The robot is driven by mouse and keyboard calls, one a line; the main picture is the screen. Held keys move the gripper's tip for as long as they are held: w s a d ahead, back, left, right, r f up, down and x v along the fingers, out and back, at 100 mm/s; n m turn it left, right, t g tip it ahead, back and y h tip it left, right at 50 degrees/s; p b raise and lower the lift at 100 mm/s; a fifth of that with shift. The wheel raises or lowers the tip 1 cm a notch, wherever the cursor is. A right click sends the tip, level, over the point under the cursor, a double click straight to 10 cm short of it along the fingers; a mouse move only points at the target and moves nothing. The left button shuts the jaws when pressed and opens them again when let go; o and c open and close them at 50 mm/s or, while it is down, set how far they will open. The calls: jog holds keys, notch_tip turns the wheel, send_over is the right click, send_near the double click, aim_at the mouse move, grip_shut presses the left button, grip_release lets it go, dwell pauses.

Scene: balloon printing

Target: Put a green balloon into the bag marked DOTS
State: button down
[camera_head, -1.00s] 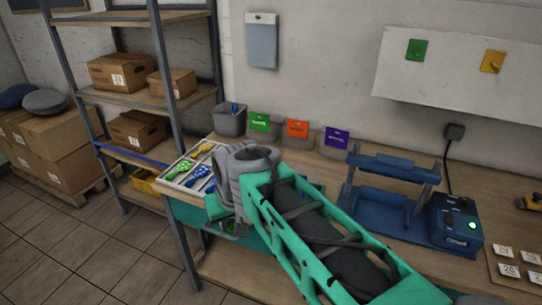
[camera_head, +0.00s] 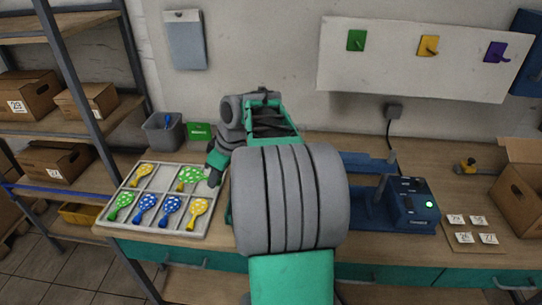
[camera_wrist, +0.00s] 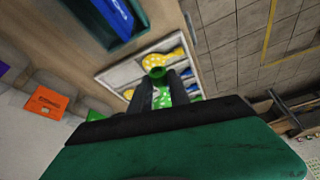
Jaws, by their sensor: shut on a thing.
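A green balloon with pale dots (camera_head: 188,178) is in or just over the back right compartment of the white tray (camera_head: 166,186). My gripper (camera_head: 212,176) is at its right end; in the wrist view my fingers (camera_wrist: 164,90) are shut on this balloon (camera_wrist: 163,97). Whether it is clear of the tray floor I cannot tell. A second green balloon (camera_head: 121,206) lies in the front left compartment. A green-labelled bag (camera_head: 199,131) stands by the wall. An orange-labelled bag (camera_wrist: 48,102) shows in the wrist view. I cannot read which bag says DOTS.
Yellow (camera_head: 144,170) and blue balloons (camera_head: 146,205) lie in other compartments. A grey bin (camera_head: 163,132) stands behind the tray. A blue press (camera_head: 408,203) stands right of my arm, with number cards (camera_head: 464,238) beyond it. My arm hides the middle of the bench.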

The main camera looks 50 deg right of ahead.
jog(key=s+d+n+y+p, duration=0.15)
jog(key=s+d, duration=0.25)
jog(key=d, duration=0.4)
jog(key=s+d+n+h+p, duration=0.1)
jog(key=s+d+n, duration=0.1)
jog(key=s+d, duration=0.35)
jog(key=shift+m+g+y, duration=0.25)
jog(key=shift+g, duration=0.15)
jog(key=f+b, duration=0.3)
jog(key=f, duration=0.1)
jog(key=w+d+f+b, duration=0.1)
jog(key=f+b, duration=0.2)
jog(key=f, duration=0.1)
jog(key=w+f+b, duration=0.1)
jog(key=f+b, duration=0.2)
jog(key=b, duration=0.1)
jog(key=shift+d+f, duration=0.25)
jog(key=shift+f, duration=0.15)
jog(key=c, duration=1.1)
grip_release()
jog(key=shift+c, duration=0.2)
jog(key=shift+r, duration=0.15)
notch_tip(320, 180, up, 13)
jog(key=p, duration=1.1)
